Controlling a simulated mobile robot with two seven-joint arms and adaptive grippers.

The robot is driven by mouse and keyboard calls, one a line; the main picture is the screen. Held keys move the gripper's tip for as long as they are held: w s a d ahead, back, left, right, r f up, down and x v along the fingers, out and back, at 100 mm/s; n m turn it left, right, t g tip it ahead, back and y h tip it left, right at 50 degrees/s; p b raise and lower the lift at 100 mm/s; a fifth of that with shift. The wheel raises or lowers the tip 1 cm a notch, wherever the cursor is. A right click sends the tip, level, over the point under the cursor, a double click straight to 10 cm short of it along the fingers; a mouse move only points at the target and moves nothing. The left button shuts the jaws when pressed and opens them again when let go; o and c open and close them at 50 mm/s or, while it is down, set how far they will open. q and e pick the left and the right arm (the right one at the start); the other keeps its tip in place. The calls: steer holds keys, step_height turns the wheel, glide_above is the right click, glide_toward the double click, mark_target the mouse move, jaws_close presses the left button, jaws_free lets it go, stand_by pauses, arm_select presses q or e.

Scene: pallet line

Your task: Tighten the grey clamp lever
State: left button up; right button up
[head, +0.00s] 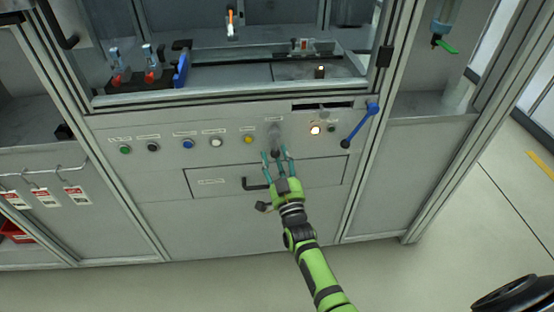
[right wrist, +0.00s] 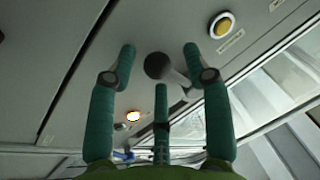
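The grey clamp lever (head: 274,131) is on the front panel of the cabinet, under a small label, to the right of the yellow button. In the right wrist view it shows as a dark round knob (right wrist: 157,65) on a lighter grey arm. My right gripper (head: 277,155) is just below and in front of it, with teal fingers open. In the right wrist view the knob lies between the two outer fingertips (right wrist: 160,52), with the third finger below it. Gaps show on both sides. My left gripper is not in view.
A row of buttons, from green (head: 125,149) to yellow (head: 248,139), lies left of the lever. A lit button (head: 315,130) and a blue lever (head: 361,124) are to the right. A drawer with a black handle (head: 256,185) is below. Floor in front is clear.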

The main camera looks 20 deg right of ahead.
steer(key=shift+s+f, duration=0.1)
steer(key=shift+s, duration=0.05)
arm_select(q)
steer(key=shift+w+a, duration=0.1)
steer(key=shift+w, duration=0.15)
arm_select(e)
steer(key=v, duration=1.1)
steer(key=shift+s, duration=0.4)
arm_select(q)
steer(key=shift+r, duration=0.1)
arm_select(e)
steer(key=shift+a+f, duration=0.1)
steer(key=shift+f, duration=0.05)
